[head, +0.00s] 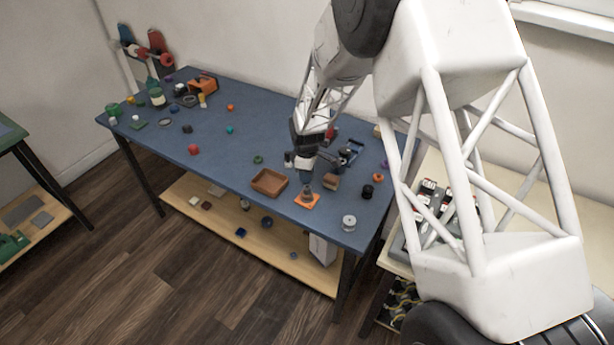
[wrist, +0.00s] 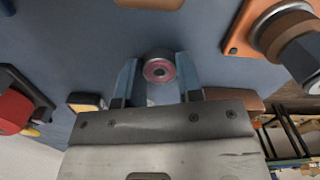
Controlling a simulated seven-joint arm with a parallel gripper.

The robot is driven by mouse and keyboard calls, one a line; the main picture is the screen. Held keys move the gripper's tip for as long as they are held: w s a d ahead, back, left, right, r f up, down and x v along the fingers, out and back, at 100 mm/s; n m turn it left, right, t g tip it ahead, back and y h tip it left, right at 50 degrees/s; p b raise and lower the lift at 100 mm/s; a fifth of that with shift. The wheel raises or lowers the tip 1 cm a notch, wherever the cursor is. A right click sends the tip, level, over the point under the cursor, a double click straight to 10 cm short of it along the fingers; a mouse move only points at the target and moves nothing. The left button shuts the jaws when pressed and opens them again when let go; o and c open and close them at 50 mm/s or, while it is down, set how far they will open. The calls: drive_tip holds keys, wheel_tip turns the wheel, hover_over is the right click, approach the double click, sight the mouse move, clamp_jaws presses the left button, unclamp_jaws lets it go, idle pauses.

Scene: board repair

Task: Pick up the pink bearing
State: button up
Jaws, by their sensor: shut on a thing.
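The pink bearing (wrist: 158,69) is a small grey cylinder with a pink ring around its dark centre. In the wrist view it sits between the two blue-grey fingers of my gripper (wrist: 159,78), which are shut on it. In the head view my gripper (head: 304,162) is over the right part of the blue table (head: 215,120). The bearing cannot be made out there. I cannot tell from the views whether it is clear of the tabletop.
An orange plate (head: 299,202) with an upright grey post is close to my gripper. A brown tray (head: 268,193) is to its left. A pale spool (head: 348,223), a black part (head: 367,191) and an orange ring (head: 378,177) are to the right. The table's middle is mostly clear.

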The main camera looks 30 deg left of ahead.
drive_tip(key=shift+r, duration=0.1)
wheel_tip(320, 180, up, 10)
idle(0.8)
